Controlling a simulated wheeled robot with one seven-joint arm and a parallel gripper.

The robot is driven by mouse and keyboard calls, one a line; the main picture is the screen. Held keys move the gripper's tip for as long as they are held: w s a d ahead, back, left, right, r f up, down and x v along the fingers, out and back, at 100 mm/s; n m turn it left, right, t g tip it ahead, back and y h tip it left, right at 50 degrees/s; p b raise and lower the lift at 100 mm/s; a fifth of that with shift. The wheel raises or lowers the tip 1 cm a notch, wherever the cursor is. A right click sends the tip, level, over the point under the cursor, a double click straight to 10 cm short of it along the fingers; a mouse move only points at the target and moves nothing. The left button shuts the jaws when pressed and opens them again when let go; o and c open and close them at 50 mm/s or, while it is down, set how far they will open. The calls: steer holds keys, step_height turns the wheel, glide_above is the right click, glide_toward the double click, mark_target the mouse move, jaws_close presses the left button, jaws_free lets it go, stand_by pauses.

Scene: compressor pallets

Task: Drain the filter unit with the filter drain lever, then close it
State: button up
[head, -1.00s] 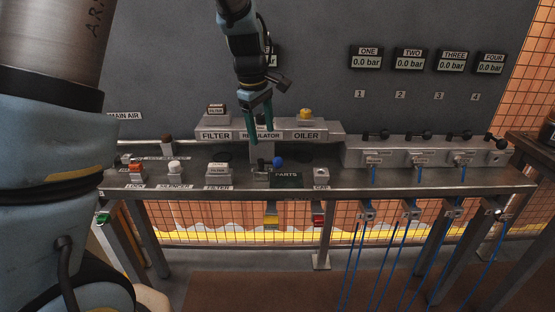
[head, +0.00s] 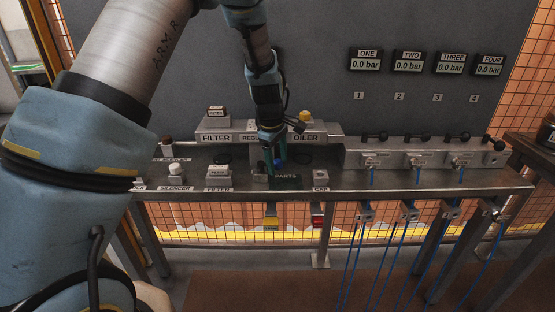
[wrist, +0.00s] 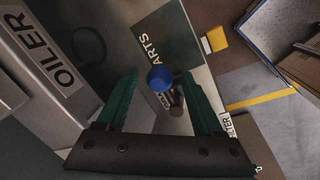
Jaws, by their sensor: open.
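The filter unit (head: 214,126) is a grey block labelled FILTER on the raised rear ledge. A smaller block (head: 218,175), also labelled FILTER, sits on the lower shelf. I cannot tell which part is the filter drain lever. My gripper (head: 270,165) is open and points down over the lower shelf, at the left edge of the PARTS plate. In the wrist view a blue ball knob (wrist: 160,78) shows between the open fingers, with a dark cylindrical piece (wrist: 176,101) beside it. I cannot tell whether the fingers touch the knob. The gripper hides it in the head view.
The dark PARTS plate (head: 288,182) and the CAP block (head: 321,179) lie to the gripper's right. The OILER block (head: 305,127) with a yellow knob stands behind. Several black-handled valves with blue hoses are further right. A white silencer (head: 175,168) stands left.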

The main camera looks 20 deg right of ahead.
jaws_close()
stand_by(0.6)
